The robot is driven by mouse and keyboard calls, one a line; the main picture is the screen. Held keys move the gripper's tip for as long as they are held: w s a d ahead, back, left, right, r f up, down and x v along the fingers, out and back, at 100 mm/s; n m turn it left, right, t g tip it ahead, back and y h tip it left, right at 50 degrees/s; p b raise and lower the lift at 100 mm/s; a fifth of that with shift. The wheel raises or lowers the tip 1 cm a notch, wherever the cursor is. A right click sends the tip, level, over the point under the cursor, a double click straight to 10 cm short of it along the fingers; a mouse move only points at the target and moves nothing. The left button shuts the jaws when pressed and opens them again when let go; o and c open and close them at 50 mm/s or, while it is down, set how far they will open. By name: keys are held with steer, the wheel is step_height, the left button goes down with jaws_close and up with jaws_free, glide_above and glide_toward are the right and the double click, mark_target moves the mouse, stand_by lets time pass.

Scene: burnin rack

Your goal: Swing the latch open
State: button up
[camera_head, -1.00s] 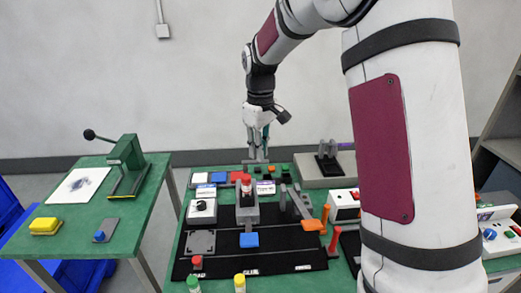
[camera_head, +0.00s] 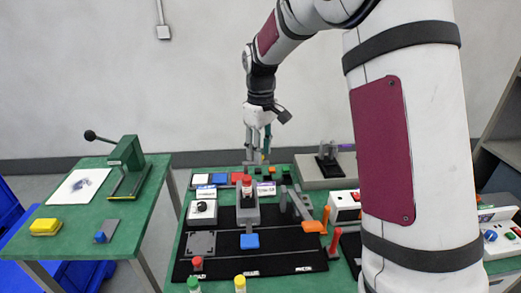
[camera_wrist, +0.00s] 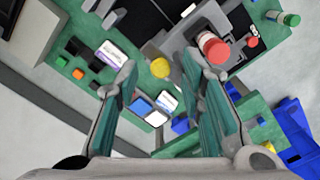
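The latch appears to be the grey bar with an orange end (camera_head: 313,227) on the right of the black mat in the head view. Its bar slants from grey uprights toward the front right. I cannot tell its exact position. My gripper (camera_head: 257,163) hangs pointing down at the far edge of the green table, behind and left of the bar and apart from it. In the wrist view my gripper (camera_wrist: 161,68) is open, its two green-padded fingers wide apart with nothing held between them.
A red-capped cylinder (camera_head: 246,184) stands in a grey holder, with a blue paddle (camera_head: 249,241) in front. Orange and red posts (camera_head: 334,241) stand right of the bar. A green press (camera_head: 127,165) stands left.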

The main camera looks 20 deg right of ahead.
step_height(320, 180, up, 12)
stand_by(0.4)
steer(key=shift+s, duration=0.1)
stand_by(0.3)
steer(key=s+a+r+m+t, duration=0.1)
steer(key=s+a+r, duration=0.1)
steer(key=s, duration=0.6)
steer(key=s+a+r+m+t, duration=0.2)
steer(key=s+r, duration=0.1)
steer(key=s, duration=0.5)
steer(key=s+f+m+t, duration=0.1)
steer(key=s+f, duration=0.2)
steer(key=s, duration=0.4)
steer(key=s+a+f+m+t, duration=0.1)
steer(key=s+f, duration=0.2)
steer(key=s, duration=0.4)
steer(key=shift+a+f+m, duration=0.15)
steer(key=shift+a+m, duration=0.05)
steer(key=shift+m, duration=0.1)
